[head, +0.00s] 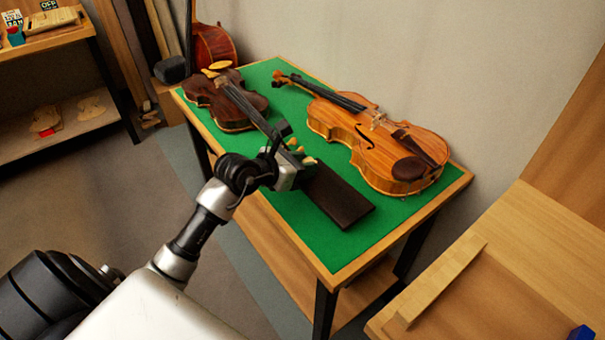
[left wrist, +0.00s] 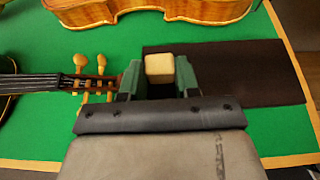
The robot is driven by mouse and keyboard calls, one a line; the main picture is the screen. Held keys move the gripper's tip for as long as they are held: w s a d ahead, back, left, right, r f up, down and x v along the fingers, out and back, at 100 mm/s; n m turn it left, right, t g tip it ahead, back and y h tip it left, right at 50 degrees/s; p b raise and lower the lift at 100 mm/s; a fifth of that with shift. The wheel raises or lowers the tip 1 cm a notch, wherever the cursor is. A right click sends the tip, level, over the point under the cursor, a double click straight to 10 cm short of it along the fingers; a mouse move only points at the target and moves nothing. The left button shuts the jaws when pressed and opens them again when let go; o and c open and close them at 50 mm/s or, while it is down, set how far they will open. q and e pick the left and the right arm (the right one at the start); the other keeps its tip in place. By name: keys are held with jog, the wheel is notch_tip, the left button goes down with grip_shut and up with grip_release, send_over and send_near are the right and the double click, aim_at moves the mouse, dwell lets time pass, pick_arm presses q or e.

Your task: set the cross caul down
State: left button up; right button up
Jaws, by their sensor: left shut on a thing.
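The cross caul appears to be the small pale wooden block (left wrist: 159,68) in the left wrist view. My left gripper (head: 305,163) is shut on it, with a dark green finger on each side. The gripper is over the green-topped table, by the left end of a dark flat mat (head: 341,196); the mat also shows in the left wrist view (left wrist: 255,72). I cannot tell whether the block touches anything below. In the head view the block is mostly hidden by the gripper or hard to tell from nearby pegs. My right gripper is out of view.
A dark violin (head: 226,101) lies with its neck and pale pegs close beside my left gripper. A larger orange-brown violin (head: 375,138) lies behind the mat. The green tabletop (head: 290,212) is bare in front. A wooden bench (head: 500,275) stands at the right.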

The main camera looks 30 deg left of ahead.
pick_arm(q)
jog(key=shift+f, duration=1.5)
jog(key=shift+f, duration=0.1)
jog(key=o, duration=0.7)
